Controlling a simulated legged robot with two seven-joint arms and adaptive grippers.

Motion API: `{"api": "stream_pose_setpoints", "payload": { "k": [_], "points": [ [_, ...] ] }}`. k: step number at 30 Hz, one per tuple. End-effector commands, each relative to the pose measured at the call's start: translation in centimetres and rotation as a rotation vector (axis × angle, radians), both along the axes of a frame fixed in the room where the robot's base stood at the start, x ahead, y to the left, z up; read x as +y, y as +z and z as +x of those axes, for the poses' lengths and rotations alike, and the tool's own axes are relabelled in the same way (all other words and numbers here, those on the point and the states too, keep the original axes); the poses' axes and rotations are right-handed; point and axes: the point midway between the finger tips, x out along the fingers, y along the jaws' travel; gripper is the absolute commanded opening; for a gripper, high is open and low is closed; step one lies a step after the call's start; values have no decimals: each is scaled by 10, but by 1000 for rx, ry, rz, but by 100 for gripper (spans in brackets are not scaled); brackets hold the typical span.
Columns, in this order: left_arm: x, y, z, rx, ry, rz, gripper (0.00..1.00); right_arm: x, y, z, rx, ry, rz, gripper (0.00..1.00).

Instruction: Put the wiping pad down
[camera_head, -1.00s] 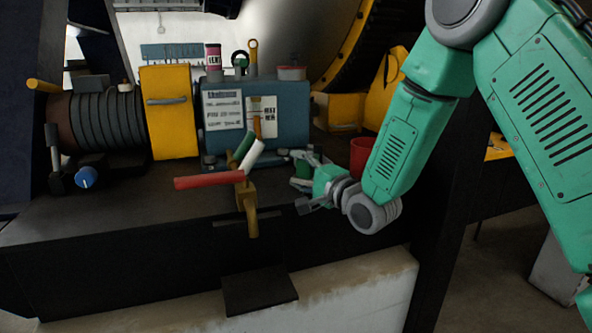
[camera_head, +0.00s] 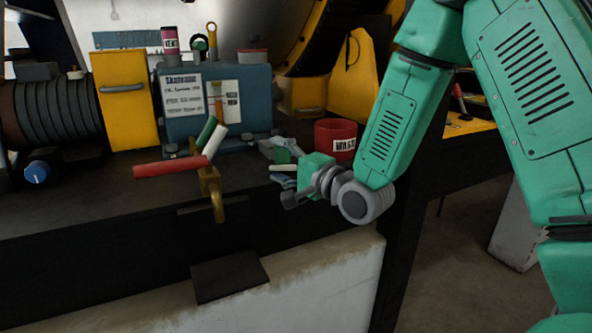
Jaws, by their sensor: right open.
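My right gripper (camera_head: 278,160) comes in from the right over the dark bench top, in front of the blue-grey box. Its jaws are open. A small pale, bluish flat piece (camera_head: 282,181) lies at or just under the fingers and may be the wiping pad; the fingers partly hide it, and I cannot tell whether it touches them. My left gripper is not in view.
A brass valve (camera_head: 211,187) with red, white and green handles stands at the bench's front edge, left of my gripper. A red waste bin (camera_head: 335,137) stands behind my wrist. The blue-grey box (camera_head: 188,130) and yellow box (camera_head: 127,100) stand behind. Bench top (camera_head: 100,195) is clear front left.

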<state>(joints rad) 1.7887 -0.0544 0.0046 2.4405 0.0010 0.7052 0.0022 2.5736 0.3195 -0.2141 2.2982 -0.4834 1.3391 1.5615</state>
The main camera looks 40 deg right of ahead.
Motion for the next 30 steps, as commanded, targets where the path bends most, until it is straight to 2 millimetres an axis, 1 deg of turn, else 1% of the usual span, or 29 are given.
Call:
{"api": "stream_pose_setpoints", "payload": {
  "k": [1,3,6,10,15,30],
  "points": [
    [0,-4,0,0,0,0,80,-2,-1,-12,-1,-3,5,59],
    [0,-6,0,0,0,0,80,-4,0,-25,-5,-4,4,59],
    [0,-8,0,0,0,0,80,-6,0,-41,-5,-2,3,59],
    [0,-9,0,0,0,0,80,-7,0,-53,-5,-2,1,59],
    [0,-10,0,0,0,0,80,-7,1,-59,-6,-1,-1,59],
    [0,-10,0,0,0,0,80,-8,1,-58,-6,-2,-2,59]
  ]
}}
